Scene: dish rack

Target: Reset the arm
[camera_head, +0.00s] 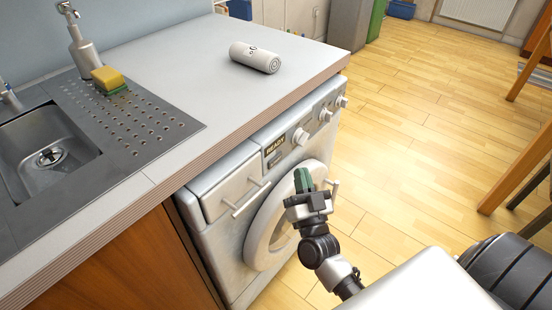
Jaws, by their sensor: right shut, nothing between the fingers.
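My right gripper (304,181) is shut and empty. It is in front of the washing machine (224,226), over the right part of its round door (267,235) in the picture. A light door handle (332,191) shows just to the right of the gripper; I cannot tell whether they touch. My right arm reaches in from the lower right. My left gripper is not in view.
The counter (196,77) above the machine holds a rolled white towel (255,57), a soap dispenser (84,52) and a yellow-green sponge (108,79). A sink (45,150) is at the left. Wooden furniture (519,165) stands at the right edge. The floor (420,130) between is clear.

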